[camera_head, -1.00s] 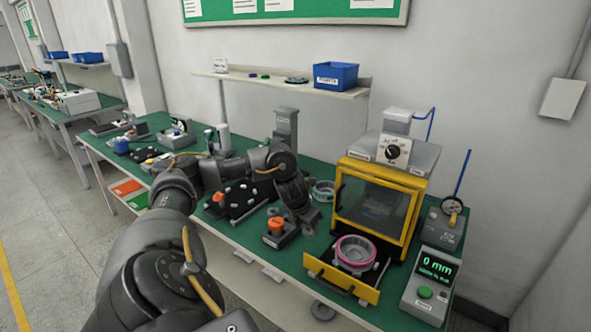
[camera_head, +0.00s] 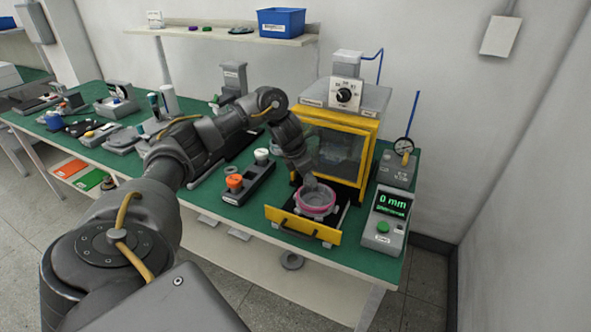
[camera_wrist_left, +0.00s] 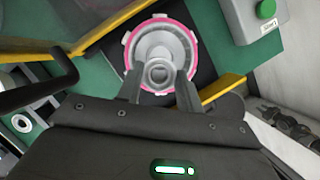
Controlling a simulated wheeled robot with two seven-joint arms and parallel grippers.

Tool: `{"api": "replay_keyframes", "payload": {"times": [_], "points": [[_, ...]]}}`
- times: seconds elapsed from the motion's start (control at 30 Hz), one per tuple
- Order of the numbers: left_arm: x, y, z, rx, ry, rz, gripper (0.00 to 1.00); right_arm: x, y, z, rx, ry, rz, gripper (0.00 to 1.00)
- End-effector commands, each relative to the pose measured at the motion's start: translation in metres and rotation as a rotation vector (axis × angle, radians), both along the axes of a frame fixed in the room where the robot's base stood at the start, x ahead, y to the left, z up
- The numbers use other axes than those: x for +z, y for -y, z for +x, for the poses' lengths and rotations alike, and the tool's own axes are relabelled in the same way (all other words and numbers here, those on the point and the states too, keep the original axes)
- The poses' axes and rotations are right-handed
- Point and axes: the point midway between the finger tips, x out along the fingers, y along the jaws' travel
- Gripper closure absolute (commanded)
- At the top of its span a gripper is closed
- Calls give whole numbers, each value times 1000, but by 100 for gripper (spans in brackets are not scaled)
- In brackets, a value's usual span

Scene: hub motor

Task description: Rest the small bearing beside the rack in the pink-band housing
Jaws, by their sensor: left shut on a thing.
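The pink-band housing (camera_head: 316,211) sits on the pulled-out drawer of the yellow oven, and it also shows in the left wrist view (camera_wrist_left: 192,40). My left gripper (camera_head: 313,184) points down over it. In the left wrist view my left gripper (camera_wrist_left: 158,80) is shut on the small bearing (camera_wrist_left: 158,72), a grey ring between the fingertips. The bearing overlaps the near part of the housing's opening in that view; I cannot tell whether it touches the housing. In the head view the gripper hides the bearing.
The yellow oven (camera_head: 368,128) stands just behind the drawer (camera_head: 322,234). A grey unit reading 0 mm (camera_head: 384,222) is to the right. A dark block with orange and white knobs (camera_head: 248,187) is to the left.

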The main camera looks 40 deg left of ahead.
Motion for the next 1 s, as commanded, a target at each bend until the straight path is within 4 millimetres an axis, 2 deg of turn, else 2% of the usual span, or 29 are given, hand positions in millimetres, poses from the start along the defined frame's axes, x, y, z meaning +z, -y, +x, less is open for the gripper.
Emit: {"api": "replay_keyframes", "payload": {"times": [0.13,0.23,0.5,1.0], "points": [[-1,13,15,-87,2,-2,93,-7,0,0,0,0,0,68],[-17,11,13,-83,-1,0,93,-17,0,0,0,0,0,68],[-32,11,13,-82,1,0,93,-27,1,1,1,0,-2,68],[-35,11,13,-81,1,0,93,-27,1,0,1,0,-1,68]]}}
